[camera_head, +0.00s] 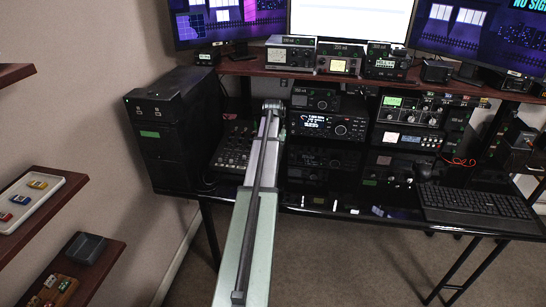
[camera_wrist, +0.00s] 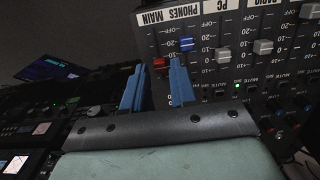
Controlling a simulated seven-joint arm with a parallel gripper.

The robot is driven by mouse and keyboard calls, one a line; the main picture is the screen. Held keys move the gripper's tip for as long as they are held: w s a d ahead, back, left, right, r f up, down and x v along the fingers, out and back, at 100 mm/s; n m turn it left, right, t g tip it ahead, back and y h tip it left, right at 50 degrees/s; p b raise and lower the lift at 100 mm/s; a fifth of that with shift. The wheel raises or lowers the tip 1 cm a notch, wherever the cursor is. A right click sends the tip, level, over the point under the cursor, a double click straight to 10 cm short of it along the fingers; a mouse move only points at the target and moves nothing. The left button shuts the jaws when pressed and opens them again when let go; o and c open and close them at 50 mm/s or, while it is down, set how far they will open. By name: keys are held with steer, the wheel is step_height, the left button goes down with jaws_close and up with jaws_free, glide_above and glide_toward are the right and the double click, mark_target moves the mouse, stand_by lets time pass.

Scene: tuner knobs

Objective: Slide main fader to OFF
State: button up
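The mixer panel shows upside down in the wrist view, with its MAIN label (camera_wrist: 152,18) at the top. The main fader's red cap (camera_wrist: 160,64) sits low in its slot in that picture, near the end away from the label. My gripper (camera_wrist: 157,67) has two blue fingers spread apart, and the red cap shows between their tips. I cannot tell whether either finger touches it. In the head view, the mixer (camera_head: 236,142) is on the desk left of my arm, which hides its right side. My fingers are hidden there.
The blue PHONES fader cap (camera_wrist: 187,44) is close beside the right finger. Grey caps of the PC (camera_wrist: 223,54) and RADIO (camera_wrist: 263,46) faders stand farther right. A black computer tower (camera_head: 165,125) stands left of the mixer; radio units (camera_head: 330,128) stand right of my arm.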

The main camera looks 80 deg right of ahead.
steer(key=shift+f, duration=0.75)
steer(key=shift+c, duration=0.4)
jaws_close()
